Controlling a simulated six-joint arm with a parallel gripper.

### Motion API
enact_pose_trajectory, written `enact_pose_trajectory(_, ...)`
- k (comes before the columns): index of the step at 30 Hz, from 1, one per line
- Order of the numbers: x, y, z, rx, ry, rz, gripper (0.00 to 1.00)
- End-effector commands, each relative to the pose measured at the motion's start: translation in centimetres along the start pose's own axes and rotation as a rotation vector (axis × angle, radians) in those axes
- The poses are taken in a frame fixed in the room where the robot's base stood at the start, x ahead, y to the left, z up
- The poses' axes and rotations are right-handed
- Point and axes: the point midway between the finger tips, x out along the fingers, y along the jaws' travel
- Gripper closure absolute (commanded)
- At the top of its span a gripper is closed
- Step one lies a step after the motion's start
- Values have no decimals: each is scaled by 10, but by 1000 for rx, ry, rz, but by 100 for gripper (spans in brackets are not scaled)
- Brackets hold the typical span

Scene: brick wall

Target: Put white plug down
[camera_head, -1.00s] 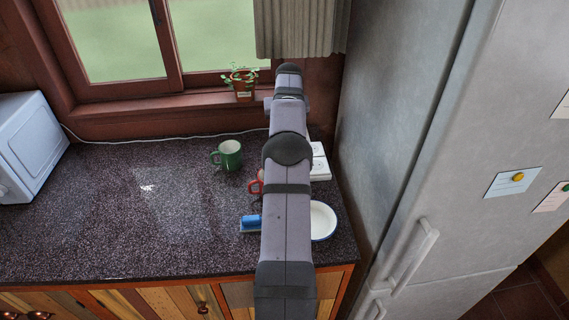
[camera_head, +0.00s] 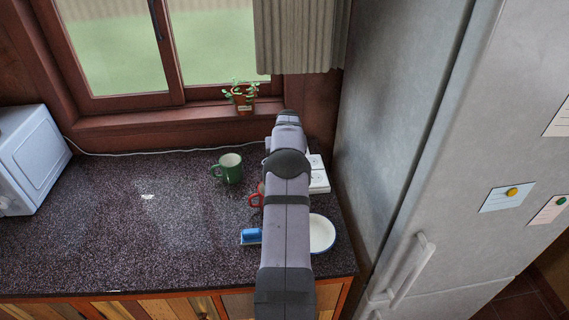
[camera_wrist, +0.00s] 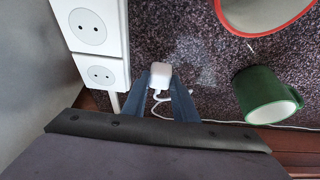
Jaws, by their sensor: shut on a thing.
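The white plug (camera_wrist: 161,74) shows in the wrist view, small and block-shaped, with a white cord (camera_wrist: 158,98) looping from it. My gripper (camera_wrist: 162,80) is shut on it, with a blue finger on each side. The plug is over the dark speckled counter; I cannot tell whether it touches the surface. The white double socket (camera_wrist: 97,73) lies just to the left of the plug in the wrist view, and the two are apart. In the head view the socket (camera_head: 317,175) shows beside my arm, which hides the plug and the gripper.
A green mug (camera_head: 229,168) stands left of my arm, with a red mug (camera_head: 256,196) partly hidden by it. A blue-handled object (camera_head: 251,236) and a white bowl (camera_head: 321,233) are nearer. The fridge (camera_head: 400,130) bounds the right. The counter's left middle (camera_head: 130,220) is clear.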

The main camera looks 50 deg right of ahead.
Motion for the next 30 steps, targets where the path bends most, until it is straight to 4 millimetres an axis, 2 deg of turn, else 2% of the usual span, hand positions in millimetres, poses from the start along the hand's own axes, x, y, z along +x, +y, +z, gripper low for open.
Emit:
enact_pose_trajectory(6,12,0,5,0,0,0,100)
enact_pose_trajectory(30,23,0,9,0,1,0,100)
